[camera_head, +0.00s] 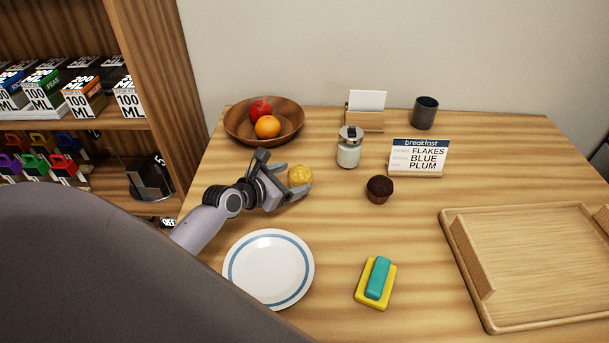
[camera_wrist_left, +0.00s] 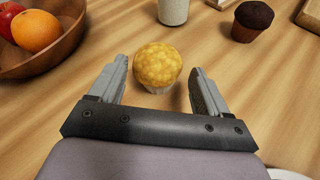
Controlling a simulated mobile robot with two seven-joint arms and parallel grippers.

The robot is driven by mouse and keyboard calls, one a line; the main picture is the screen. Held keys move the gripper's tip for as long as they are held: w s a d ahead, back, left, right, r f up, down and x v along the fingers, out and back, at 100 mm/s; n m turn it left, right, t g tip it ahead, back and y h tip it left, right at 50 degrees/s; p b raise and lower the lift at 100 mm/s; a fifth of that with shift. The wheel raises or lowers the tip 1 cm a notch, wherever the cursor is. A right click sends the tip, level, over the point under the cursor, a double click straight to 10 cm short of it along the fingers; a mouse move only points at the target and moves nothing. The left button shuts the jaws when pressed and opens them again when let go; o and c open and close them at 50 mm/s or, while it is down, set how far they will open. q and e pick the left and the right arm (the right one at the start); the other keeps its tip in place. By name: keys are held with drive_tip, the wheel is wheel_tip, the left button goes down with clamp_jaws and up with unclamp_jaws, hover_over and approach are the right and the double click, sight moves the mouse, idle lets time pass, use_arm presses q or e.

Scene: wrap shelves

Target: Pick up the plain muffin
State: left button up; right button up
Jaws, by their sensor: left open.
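The plain muffin (camera_head: 300,175) is yellow and stands upright on the wooden table. In the left wrist view the muffin (camera_wrist_left: 158,66) sits just ahead of and between the fingertips, with its pale base partly visible. My left gripper (camera_head: 290,181) is open around the near side of the muffin; the same gripper (camera_wrist_left: 160,82) shows a finger at each side and a gap to the muffin on both. A dark chocolate muffin (camera_head: 379,190) stands to the right, apart from the gripper. My right gripper is not in view.
A wooden bowl (camera_head: 291,133) with an apple and an orange stands behind the gripper. A glass jar (camera_head: 349,153) is behind right. A plate (camera_head: 268,270), a sponge (camera_head: 362,290) and a wooden tray (camera_head: 545,265) lie nearer. A menu sign (camera_head: 418,170) stands at the back.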

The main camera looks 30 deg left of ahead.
sight(303, 175)
use_arm(q)
drive_tip(key=shift+w+f, duration=0.35)
drive_tip(key=shift+w, duration=0.25)
drive_tip(key=shift+b+x, duration=0.8)
drive_tip(key=shift+x, duration=1.5)
drive_tip(key=shift+a+f, duration=0.15)
drive_tip(key=c, duration=0.7)
